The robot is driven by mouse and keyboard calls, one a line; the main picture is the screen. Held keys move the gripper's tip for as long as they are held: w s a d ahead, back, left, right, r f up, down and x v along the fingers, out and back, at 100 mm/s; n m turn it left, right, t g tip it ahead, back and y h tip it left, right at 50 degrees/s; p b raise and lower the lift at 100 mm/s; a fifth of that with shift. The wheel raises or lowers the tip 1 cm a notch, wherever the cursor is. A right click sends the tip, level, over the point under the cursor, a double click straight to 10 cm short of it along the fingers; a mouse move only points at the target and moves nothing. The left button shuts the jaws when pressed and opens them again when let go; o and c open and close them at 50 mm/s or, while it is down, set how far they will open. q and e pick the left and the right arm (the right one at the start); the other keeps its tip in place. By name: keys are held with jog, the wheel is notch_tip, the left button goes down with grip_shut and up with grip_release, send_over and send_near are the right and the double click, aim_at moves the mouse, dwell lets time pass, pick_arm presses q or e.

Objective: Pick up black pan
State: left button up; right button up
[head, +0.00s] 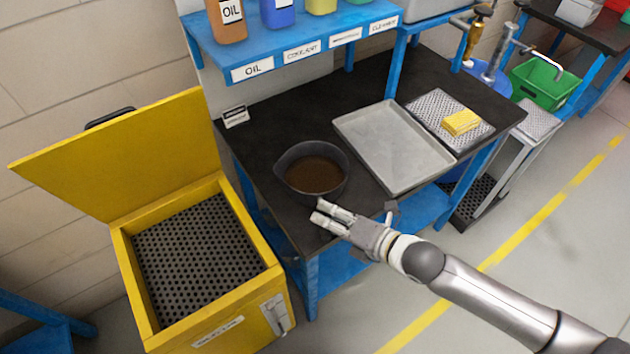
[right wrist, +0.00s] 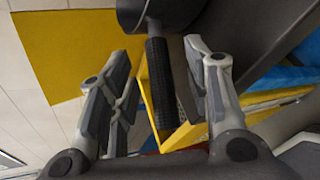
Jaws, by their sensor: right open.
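The black pan (head: 333,187) sits near the front left of the dark bench top, with brown liquid in it. My right gripper (head: 322,212) is at the pan's near side, by the bench's front edge. In the right wrist view the pan's body (right wrist: 178,12) shows at the top, and its ribbed black handle (right wrist: 161,85) runs down between the two fingers of my right gripper (right wrist: 155,62). The fingers stand open, with gaps on both sides of the handle. In the head view the handle is hidden or hard to make out. My left gripper is in neither view.
A yellow bin (head: 125,245) with its lid raised stands left of the bench. A grey tray (head: 395,147) lies right of the pan, then a perforated plate with a yellow sponge (head: 461,122). A blue shelf (head: 290,50) with bottles is above the bench's back.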

aim_at(321, 213)
jog(key=shift+x, duration=1.65)
grip_shut()
jog(key=shift+r, duration=0.15)
